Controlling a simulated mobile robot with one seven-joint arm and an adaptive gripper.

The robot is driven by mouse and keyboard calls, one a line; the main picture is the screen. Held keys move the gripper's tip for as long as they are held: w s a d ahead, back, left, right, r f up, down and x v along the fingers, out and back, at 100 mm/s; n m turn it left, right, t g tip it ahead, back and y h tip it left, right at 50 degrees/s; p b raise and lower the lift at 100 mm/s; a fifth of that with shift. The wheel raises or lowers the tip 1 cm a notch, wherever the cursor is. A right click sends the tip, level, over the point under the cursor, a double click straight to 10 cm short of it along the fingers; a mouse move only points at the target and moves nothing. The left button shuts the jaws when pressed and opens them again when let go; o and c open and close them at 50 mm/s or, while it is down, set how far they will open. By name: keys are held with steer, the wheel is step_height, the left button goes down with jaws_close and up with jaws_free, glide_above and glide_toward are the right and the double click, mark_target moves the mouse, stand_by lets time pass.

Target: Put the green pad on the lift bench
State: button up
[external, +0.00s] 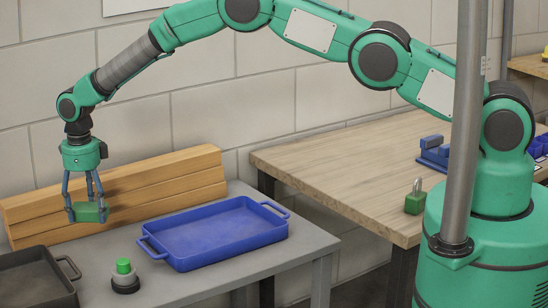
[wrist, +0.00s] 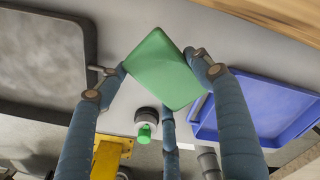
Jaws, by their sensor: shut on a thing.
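My gripper (external: 86,212) is shut on the green pad (external: 91,211), a small green block. In the external view it holds the pad above the left part of the grey bench (external: 221,271), in front of stacked wooden planks. In the wrist view the pad (wrist: 164,70) sits tilted between the blue-grey fingers of my gripper (wrist: 160,75), with the grey bench top below it. The frames do not clearly show the gap between pad and bench. No label shows which surface is the lift bench.
A blue tray (external: 160,257) lies on the grey bench, right of my gripper. A dark tray (external: 62,300) is at the left front. A green-topped button (external: 124,268) stands between them. The wooden planks (external: 190,160) lean at the back. A wooden table (external: 340,165) holds a padlock (external: 415,202).

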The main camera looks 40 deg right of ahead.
glide_above(93, 256)
steer(key=shift+w+f, duration=0.1)
steer(key=shift+f, duration=2.85)
steer(key=shift+f, duration=2.05)
steer(key=shift+f, duration=0.15)
steer(key=o, duration=1.2)
steer(key=shift+c, duration=0.2)
steer(key=shift+r+p, duration=0.2)
steer(key=shift+p, duration=0.1)
steer(key=shift+r+b, duration=0.4)
steer(key=shift+r, duration=5.55)
